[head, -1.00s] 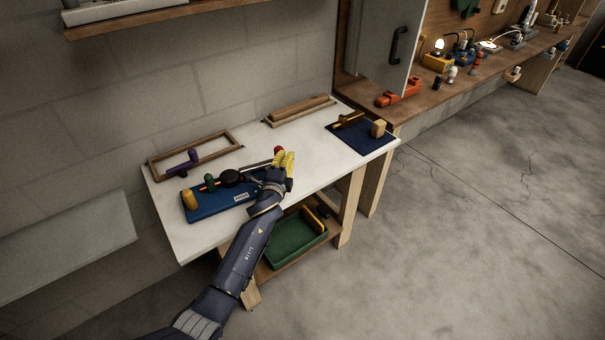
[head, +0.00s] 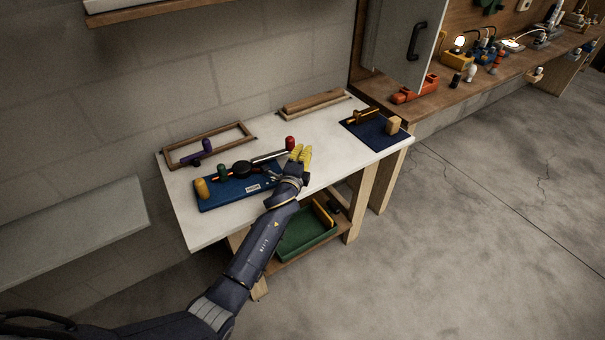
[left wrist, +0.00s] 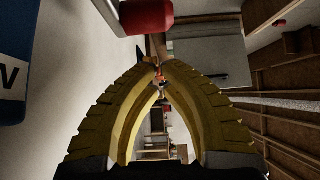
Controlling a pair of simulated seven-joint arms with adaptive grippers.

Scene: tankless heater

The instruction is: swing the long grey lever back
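The long grey lever (head: 268,158) runs from a black round hub (head: 243,168) on the blue board (head: 224,193) to the right. A red upright knob (head: 290,143) stands at its far end. My left gripper (head: 302,150) is just right of and in front of this knob, its yellow fingers beside it. In the left wrist view the fingers (left wrist: 160,72) meet at their tips with nothing seen between them. The red knob (left wrist: 147,15) shows there beyond the fingers, outside them. Whether a finger touches the knob I cannot tell. My right gripper is not in view.
An orange peg (head: 202,188) and a green knob (head: 222,172) stand on the board. Behind are a wooden frame with a purple handle (head: 203,150) and a wooden tray (head: 312,103). A blue mat (head: 374,137) lies right. White tabletop (head: 335,160) is clear right of my gripper.

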